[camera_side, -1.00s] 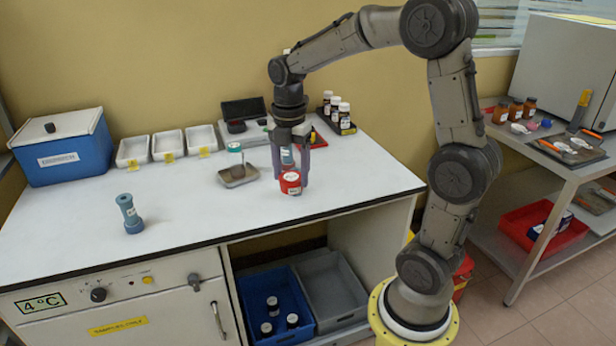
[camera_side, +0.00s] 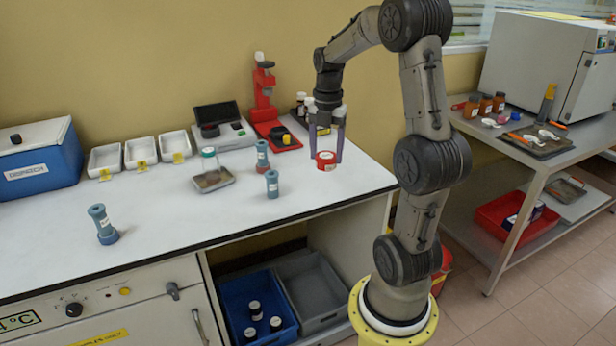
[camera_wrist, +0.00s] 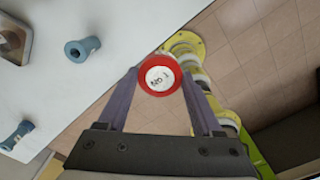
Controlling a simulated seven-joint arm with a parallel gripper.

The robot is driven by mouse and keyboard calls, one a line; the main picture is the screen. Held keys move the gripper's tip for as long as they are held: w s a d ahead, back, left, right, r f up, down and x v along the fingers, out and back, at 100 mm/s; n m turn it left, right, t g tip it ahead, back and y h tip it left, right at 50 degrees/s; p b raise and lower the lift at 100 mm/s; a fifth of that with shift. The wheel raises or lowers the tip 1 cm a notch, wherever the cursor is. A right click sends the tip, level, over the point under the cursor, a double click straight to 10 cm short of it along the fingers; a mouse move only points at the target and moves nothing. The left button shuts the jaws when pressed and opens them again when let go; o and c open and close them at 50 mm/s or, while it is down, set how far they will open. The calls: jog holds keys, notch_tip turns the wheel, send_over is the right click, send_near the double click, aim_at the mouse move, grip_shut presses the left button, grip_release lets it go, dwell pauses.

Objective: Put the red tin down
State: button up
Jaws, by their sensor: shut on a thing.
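The red tin (camera_side: 327,160), with a white labelled lid, is held between the fingers of my gripper (camera_side: 327,148). In the side view it appears near the right end of the white counter (camera_side: 300,190). In the wrist view the tin (camera_wrist: 160,75) sits upright between the fingertips of my gripper (camera_wrist: 160,85). Floor and my base show behind it there, beyond the counter's edge. The tin appears raised, but its height above the counter is hard to tell. The gripper is shut on it.
Two blue-grey spool-shaped pieces (camera_side: 272,184) (camera_side: 262,155) stand left of the tin, and another (camera_side: 103,224) farther left. A small grey tray (camera_side: 213,180) and a red stand (camera_side: 265,100) are behind. Open counter lies in front of these pieces.

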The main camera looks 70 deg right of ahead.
jog(key=w+d+f, duration=0.2)
jog(key=d+f, duration=0.1)
jog(key=w+d+f, duration=0.2)
jog(key=w+d, duration=0.1)
jog(key=w+d+f, duration=0.2)
jog(key=d+f, duration=0.1)
jog(key=shift+w+d+f, duration=0.1)
jog(key=shift+w+f, duration=0.25)
jog(key=shift+w, duration=0.05)
jog(key=shift+w+d+f, duration=0.1)
jog(key=shift+f, duration=0.8)
jog(key=shift+w+d+f, duration=0.1)
jog(key=shift+f, duration=0.8)
jog(key=shift+f, duration=0.15)
jog(key=o, duration=1.4)
